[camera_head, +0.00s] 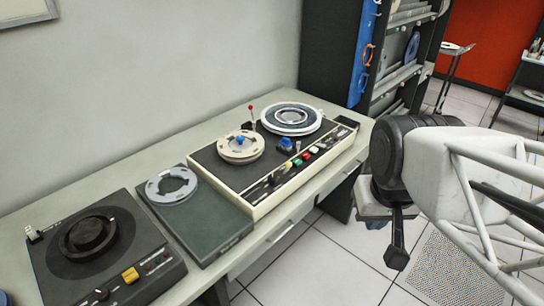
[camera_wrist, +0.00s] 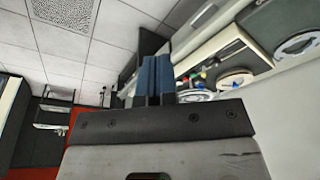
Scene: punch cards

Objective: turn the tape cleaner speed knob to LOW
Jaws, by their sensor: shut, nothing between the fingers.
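A cream-framed deck (camera_head: 222,176) with two reels stands on the bench, with a blue knob (camera_head: 286,144) and a row of coloured buttons along its front. A dark unit (camera_head: 140,252) at the near left has a black hub, a yellow switch and a small black knob (camera_head: 101,294). No labels are legible, so I cannot tell which knob is the tape cleaner speed knob or its setting. My gripper (camera_head: 397,258) hangs over the floor right of the bench, apart from both units. In the wrist view its blue-padded fingers (camera_wrist: 154,80) are together and empty.
A flat grey-green case (camera_head: 210,222) with a pale reel (camera_head: 171,185) lies between the units. A red-tipped lever (camera_head: 250,108) stands up behind the deck's reels. A dark rack (camera_head: 400,50) stands beyond the bench's far end. The space above the bench is clear.

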